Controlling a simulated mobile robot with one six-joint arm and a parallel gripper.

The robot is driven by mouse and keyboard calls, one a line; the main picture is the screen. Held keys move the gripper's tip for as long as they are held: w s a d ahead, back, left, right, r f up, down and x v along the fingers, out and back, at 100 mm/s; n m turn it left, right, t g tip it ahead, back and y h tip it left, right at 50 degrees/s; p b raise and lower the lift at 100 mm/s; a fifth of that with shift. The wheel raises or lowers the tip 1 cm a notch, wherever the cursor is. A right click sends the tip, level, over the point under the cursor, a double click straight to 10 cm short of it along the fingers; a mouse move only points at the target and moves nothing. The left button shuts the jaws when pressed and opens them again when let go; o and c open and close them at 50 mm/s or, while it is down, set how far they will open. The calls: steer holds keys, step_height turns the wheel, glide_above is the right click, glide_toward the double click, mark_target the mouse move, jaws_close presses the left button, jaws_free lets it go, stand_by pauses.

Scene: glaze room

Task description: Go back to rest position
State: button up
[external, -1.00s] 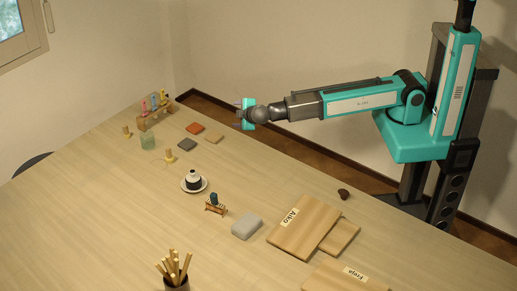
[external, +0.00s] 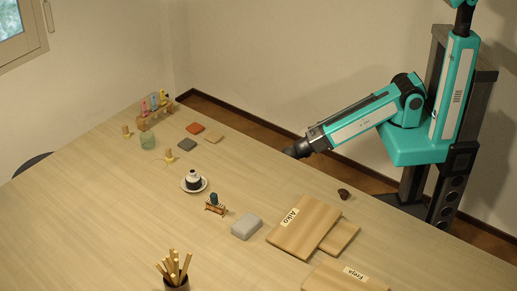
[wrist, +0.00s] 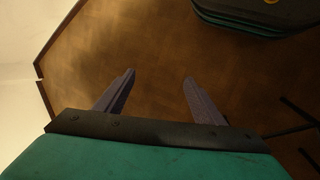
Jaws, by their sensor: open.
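My gripper (wrist: 158,82) shows in the wrist view with its two dark fingers spread apart. Nothing is between them, only brown floor below. In the external view my arm slopes down to the left from its column, its wrist end just beyond the table's far edge. The gripper itself cannot be made out there. The table (external: 110,210) holds all the objects, and none of them is at my gripper.
Near the far edge lie a small dark brown piece (external: 343,194), a board marked Aiko (external: 310,232) and a grey block (external: 247,226). Brown floor (wrist: 140,40) is open below.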

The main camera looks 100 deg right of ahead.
steer(key=s+a+f+g+y, duration=0.1)
steer(key=s+a+f, duration=0.2)
steer(key=s, duration=0.4)
steer(key=s+a+f+g+y+b, duration=0.1)
steer(key=s+a+f+y, duration=0.1)
steer(key=s, duration=0.4)
steer(key=s+a+f+m+g+y, duration=0.1)
steer(key=s+a+f+g+y, duration=0.1)
steer(key=s+a+f, duration=0.2)
steer(key=s+f, duration=0.2)
steer(key=s, duration=0.1)
steer(key=shift+s+a, duration=0.15)
steer(key=shift+s, duration=0.15)
